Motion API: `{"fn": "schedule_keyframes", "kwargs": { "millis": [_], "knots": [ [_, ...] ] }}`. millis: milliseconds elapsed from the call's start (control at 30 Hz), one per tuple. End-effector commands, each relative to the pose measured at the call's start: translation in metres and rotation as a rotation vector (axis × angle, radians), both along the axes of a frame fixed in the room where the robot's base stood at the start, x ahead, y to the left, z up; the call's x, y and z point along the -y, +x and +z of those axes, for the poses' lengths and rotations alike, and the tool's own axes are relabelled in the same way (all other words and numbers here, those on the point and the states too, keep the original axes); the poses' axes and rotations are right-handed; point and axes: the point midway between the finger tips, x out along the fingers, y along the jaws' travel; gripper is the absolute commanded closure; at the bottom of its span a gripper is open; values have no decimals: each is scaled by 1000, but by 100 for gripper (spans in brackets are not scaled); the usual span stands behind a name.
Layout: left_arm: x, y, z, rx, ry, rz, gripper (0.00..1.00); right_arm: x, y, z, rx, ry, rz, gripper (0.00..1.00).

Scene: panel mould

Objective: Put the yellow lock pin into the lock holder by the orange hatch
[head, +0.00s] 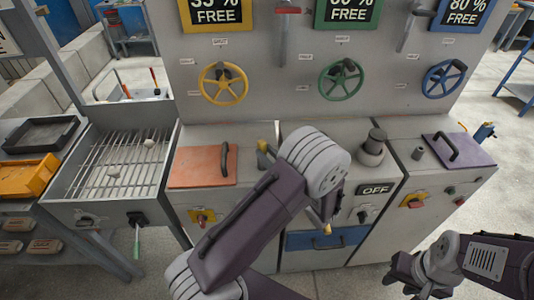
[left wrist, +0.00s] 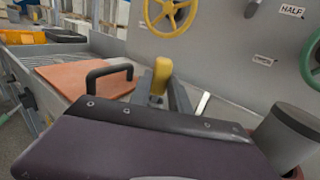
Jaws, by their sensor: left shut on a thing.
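The yellow lock pin (head: 262,146) stands roughly upright just right of the orange hatch (head: 195,167) and its black handle. In the left wrist view the pin (left wrist: 161,75) shows between the grey fingers of my left gripper (left wrist: 163,98), which is shut on it. The orange hatch (left wrist: 80,76) lies to its left there. In the head view my left arm covers most of that gripper. The pin's lower end is hidden, and I cannot make out the lock holder or whether the pin touches it. My right gripper (head: 404,272) is at the lower right, away from the hatch; its jaws are unclear.
A purple hatch (head: 460,150) is further right. The upright panel with yellow (head: 223,84), green and blue wheels rises behind. A grated tray (head: 120,165) is left.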

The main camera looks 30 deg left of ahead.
Motion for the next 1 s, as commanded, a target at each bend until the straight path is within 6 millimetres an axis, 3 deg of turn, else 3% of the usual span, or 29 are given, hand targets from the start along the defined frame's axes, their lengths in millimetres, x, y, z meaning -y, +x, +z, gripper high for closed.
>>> {"fn": "schedule_keyframes", "kwargs": {
  "millis": [467, 500, 600, 867, 1000],
  "knots": [
    [0, 0, -13, 1, 0, 0, 100, 0, 0, -10, 0, 0, 0, 64],
    [0, 0, -13, 1, 0, 0, 74, 0, 0, -10, 0, 0, 0, 64],
    [0, 0, -12, 1, 0, 0, 52, 0, 0, -9, 0, 0, 0, 64],
    [0, 0, -12, 0, 0, 0, 52, 0, 0, -9, 0, 0, 0, 64],
    [12, -5, -13, 0, 0, -5, 52, 0, 0, -13, 0, 0, 0, 64]
  ]
}}
